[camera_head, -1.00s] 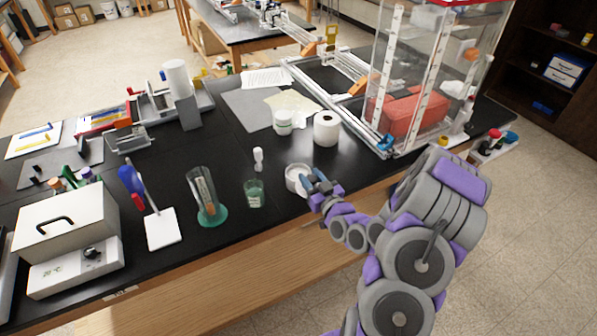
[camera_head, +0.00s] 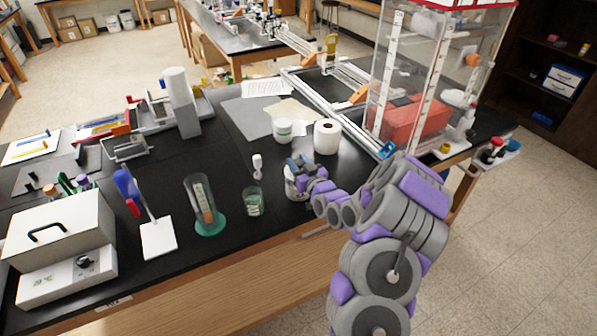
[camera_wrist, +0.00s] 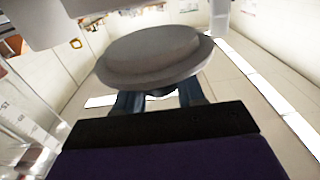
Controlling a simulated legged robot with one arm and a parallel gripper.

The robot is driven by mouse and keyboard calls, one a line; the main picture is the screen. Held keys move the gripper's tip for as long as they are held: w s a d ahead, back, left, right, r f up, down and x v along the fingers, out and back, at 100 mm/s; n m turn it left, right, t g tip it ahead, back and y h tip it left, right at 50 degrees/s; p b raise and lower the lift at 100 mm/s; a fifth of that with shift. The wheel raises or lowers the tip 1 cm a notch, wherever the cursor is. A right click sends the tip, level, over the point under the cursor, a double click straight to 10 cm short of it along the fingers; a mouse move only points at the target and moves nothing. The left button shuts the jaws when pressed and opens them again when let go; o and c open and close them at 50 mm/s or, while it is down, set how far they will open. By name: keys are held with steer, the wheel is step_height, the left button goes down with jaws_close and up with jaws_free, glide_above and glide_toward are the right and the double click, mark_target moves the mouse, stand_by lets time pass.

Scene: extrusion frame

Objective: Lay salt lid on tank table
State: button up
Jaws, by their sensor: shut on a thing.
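My gripper (camera_head: 298,164) is at the front part of the black tank table (camera_head: 165,183), over a white round jar (camera_head: 291,188). The wrist view shows a pale grey round lid (camera_wrist: 155,55) with a rim, which I take as the salt lid. The blue fingers of my gripper (camera_wrist: 158,100) are shut on it. In the head view my fingers and wrist cover most of the lid and part of the jar, so I cannot tell whether lid and jar touch.
A small white bottle (camera_head: 257,167) and a green glass beaker (camera_head: 253,202) stand left of my gripper. A white tub (camera_head: 283,131) and a white roll (camera_head: 327,137) stand behind it. The clear tank (camera_head: 425,85) is at the right. Bare tabletop lies left of the tub.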

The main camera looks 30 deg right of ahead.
step_height(320, 180, down, 3)
steer(key=shift+f+b, duration=0.15)
steer(key=shift+b, duration=0.15)
steer(key=shift+s+a+f, duration=0.1)
steer(key=shift+s+f, duration=0.15)
steer(key=shift+f, duration=0.25)
steer(key=o, duration=0.7)
steer(key=shift+f, duration=0.15)
steer(key=o, duration=0.3)
steer(key=shift+s, duration=0.15)
steer(key=shift+o, duration=0.2)
